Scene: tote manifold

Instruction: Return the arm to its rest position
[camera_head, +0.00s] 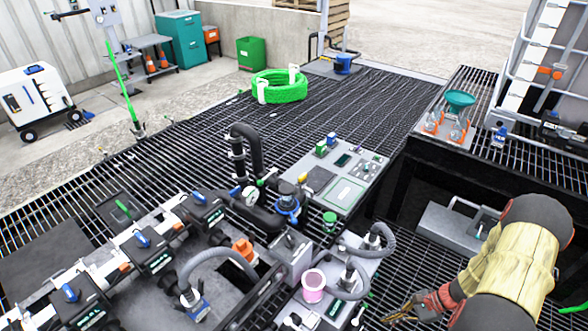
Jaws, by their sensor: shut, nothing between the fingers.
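My arm (510,265), in a tan sleeve with dark joints, reaches in from the lower right corner. My gripper (394,315), with red parts and thin brownish fingers, is low in the picture, right of the pumps and hoses. Its fingers look closed and hold nothing. It appears over the dark grating, apart from the fittings; its exact height is unclear.
A manifold with blue-handled valves (143,240) fills the lower left. Grey hoses (374,265) and a pink cup (313,284) stand left of my gripper. A grey toolbox (455,227) lies beyond it. A raised bench (470,145) holds a green funnel (460,98). The far grating is mostly clear.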

